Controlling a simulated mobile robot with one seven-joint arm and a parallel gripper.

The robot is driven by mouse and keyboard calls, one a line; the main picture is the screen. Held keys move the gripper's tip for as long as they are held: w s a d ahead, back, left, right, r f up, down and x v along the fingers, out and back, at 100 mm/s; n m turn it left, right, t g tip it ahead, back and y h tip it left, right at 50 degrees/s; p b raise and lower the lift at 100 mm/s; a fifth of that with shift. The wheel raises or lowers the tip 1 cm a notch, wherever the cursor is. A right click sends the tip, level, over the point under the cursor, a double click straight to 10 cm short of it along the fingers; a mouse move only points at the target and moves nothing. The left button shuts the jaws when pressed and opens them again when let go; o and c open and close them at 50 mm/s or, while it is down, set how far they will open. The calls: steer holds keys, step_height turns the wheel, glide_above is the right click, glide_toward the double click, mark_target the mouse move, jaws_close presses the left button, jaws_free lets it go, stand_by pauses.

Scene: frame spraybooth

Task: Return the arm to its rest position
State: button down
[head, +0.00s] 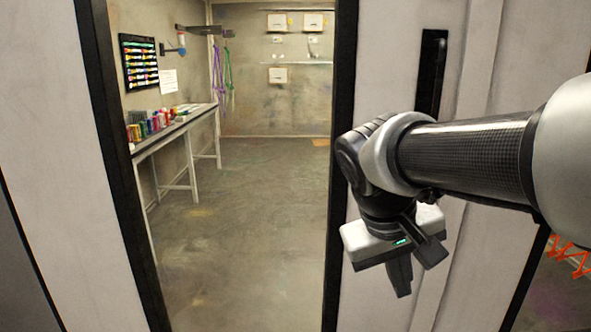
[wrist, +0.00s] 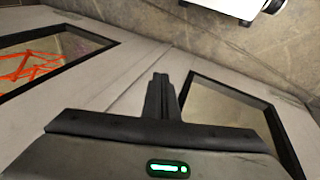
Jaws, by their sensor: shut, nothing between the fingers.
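My arm reaches in from the right in the head view, bent down at the wrist. My gripper (head: 402,280) hangs in front of the light door panel, just right of the doorway's dark frame. It points downward, and its fingers are shut with nothing held. In the wrist view my gripper (wrist: 160,85) shows its fingers together at the middle, over light panels. I cannot tell how far the fingers are from the panel.
An open doorway (head: 346,120) with a dark frame leads into a concrete room. Inside, a narrow bench (head: 178,128) with several colored cans stands along the left wall. The floor (head: 245,230) there is clear. A black handle (head: 431,72) is on the door panel behind my arm.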

steer(key=s+a+f+m+t+y+p, duration=0.1)
steer(key=s+a+t+y, duration=0.25)
steer(key=s, duration=0.55)
step_height(320, 180, up, 22)
steer(key=p, duration=2.2)
steer(key=shift+w+d+g, duration=0.25)
steer(key=shift+d+g, duration=0.1)
steer(key=shift+d, duration=0.05)
steer(key=shift+r, duration=0.1)
